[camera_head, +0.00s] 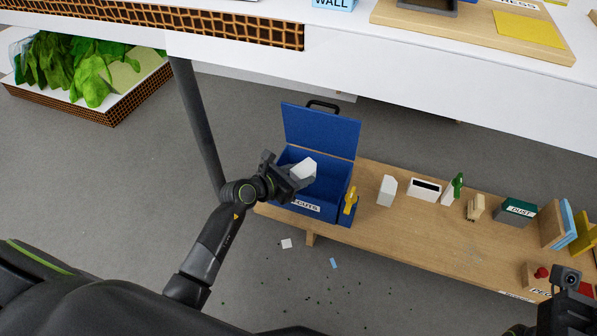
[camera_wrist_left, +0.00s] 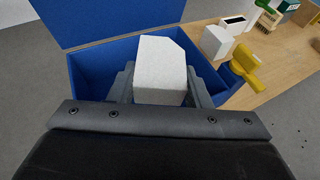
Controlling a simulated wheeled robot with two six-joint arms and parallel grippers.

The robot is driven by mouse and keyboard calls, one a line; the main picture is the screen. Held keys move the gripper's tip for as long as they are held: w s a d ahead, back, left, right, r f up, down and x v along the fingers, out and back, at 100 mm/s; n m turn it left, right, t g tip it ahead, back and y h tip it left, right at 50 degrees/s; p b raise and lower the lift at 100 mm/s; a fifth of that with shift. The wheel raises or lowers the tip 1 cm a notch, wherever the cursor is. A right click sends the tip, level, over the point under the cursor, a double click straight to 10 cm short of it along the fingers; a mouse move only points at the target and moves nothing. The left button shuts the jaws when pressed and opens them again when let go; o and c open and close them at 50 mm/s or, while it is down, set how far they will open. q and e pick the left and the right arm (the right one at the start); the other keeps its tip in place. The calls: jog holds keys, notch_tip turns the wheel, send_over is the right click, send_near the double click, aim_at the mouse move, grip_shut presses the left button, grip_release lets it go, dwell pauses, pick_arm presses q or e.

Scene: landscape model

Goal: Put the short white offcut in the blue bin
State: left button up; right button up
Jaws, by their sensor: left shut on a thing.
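The short white offcut (camera_head: 304,170) is a small white block with one cut corner. My left gripper (camera_head: 290,176) is shut on it, and the block also shows between the fingers in the left wrist view (camera_wrist_left: 160,70). The blue bin (camera_head: 331,188) stands open on the low wooden shelf, its lid raised at the back and a label on its front. The gripper and offcut are over the bin's opening; the bin's walls surround them in the left wrist view (camera_wrist_left: 85,75). The bin's floor is mostly hidden. My right gripper (camera_head: 566,290) is partly seen at the lower right; its fingers are unclear.
A yellow-handled tool (camera_head: 350,200) is at the bin's right side. The white table (camera_head: 400,80) overhangs behind. Scraps lie on the floor.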

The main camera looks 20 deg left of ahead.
pick_arm(q)
jog(key=shift+f, duration=0.4)
jog(key=o, duration=1)
jog(key=shift+r, duration=0.1)
